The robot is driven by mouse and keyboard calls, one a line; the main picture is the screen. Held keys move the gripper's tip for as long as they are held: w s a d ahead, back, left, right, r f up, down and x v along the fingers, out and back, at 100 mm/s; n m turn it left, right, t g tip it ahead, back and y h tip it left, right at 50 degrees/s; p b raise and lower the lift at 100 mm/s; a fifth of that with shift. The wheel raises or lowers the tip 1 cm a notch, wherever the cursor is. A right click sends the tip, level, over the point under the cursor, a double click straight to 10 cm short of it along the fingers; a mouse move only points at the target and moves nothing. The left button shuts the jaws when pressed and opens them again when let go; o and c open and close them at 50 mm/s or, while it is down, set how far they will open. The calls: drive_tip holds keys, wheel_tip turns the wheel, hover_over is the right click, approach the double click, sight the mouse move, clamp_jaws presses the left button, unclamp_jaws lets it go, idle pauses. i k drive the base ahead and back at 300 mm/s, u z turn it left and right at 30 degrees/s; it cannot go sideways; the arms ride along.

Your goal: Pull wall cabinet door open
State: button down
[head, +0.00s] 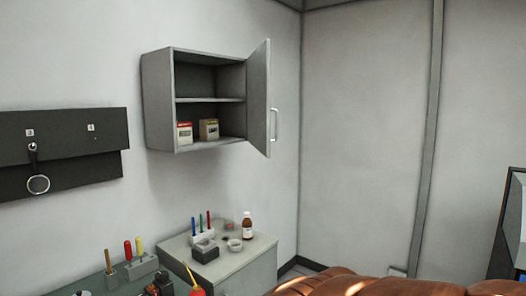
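The grey wall cabinet (158,104) hangs on the left wall in the head view. Its door (258,98) is hinged at the right side and stands wide open, swung out from the cabinet front. A light vertical handle (274,125) is on the door's outer face. The inside is visible, with one shelf (210,100) and two small boxes, one red and white (185,133) and one tan (209,129), on the cabinet floor. My gripper is not in view.
Below the cabinet, a low grey cabinet (248,256) holds a brown bottle (247,228), small cups and pens. A dark wall panel (75,150) with a hanging ring (38,184) is at left. Brown padded leather (370,288) fills the bottom right. Air before the door looks clear.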

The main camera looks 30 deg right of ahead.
sight(259, 110)
drive_tip(key=z, duration=0.05)
drive_tip(key=i, duration=1.15)
drive_tip(key=u, duration=0.65)
